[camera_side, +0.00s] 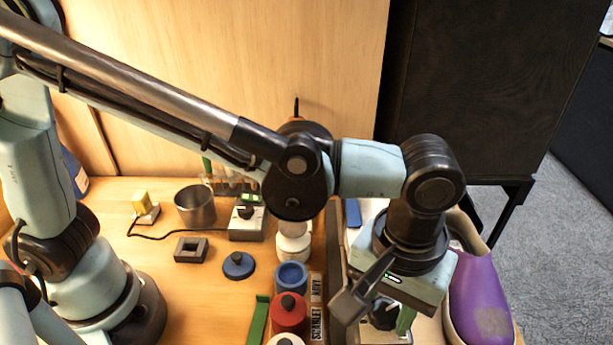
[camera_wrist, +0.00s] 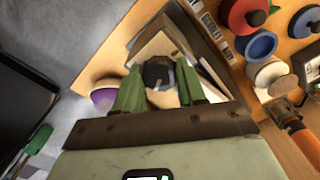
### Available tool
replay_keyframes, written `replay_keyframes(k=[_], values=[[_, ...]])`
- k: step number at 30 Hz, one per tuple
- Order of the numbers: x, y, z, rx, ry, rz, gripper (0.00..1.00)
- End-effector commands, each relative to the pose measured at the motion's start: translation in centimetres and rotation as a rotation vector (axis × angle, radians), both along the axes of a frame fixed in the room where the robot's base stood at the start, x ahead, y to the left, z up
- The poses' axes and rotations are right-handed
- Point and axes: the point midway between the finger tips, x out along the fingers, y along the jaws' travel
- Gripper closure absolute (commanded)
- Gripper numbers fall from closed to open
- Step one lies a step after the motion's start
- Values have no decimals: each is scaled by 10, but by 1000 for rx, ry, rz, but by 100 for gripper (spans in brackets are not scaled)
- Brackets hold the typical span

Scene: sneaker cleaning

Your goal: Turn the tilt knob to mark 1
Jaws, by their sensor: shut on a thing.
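The dark round tilt knob (camera_wrist: 157,75) sits on a pale box (camera_wrist: 152,47) and lies between my two green fingers in the wrist view. My gripper (camera_wrist: 158,66) points down and is shut on the knob, one finger on each side. In the side view the knob (camera_side: 384,313) shows below my wrist, partly hidden by my gripper (camera_side: 393,318). The marks around the knob are too small or too covered to read, so I cannot tell which mark it points at.
A purple sneaker (camera_side: 482,300) stands close on the right. To the left are a red-lidded jar (camera_side: 288,312), a blue jar (camera_side: 291,276), a blue lid (camera_side: 239,265) and a green strip (camera_side: 258,320). Farther back are a metal cup (camera_side: 195,206) and another box with a knob (camera_side: 246,224).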

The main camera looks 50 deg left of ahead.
Motion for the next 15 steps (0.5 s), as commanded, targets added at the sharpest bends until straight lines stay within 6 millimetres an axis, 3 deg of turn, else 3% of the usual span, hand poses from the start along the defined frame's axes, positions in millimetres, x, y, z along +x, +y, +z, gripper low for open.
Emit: replay_keyframes(k=[6,15], values=[[0,0,1,0,1,199,87],[0,0,1,0,1,224,87]])
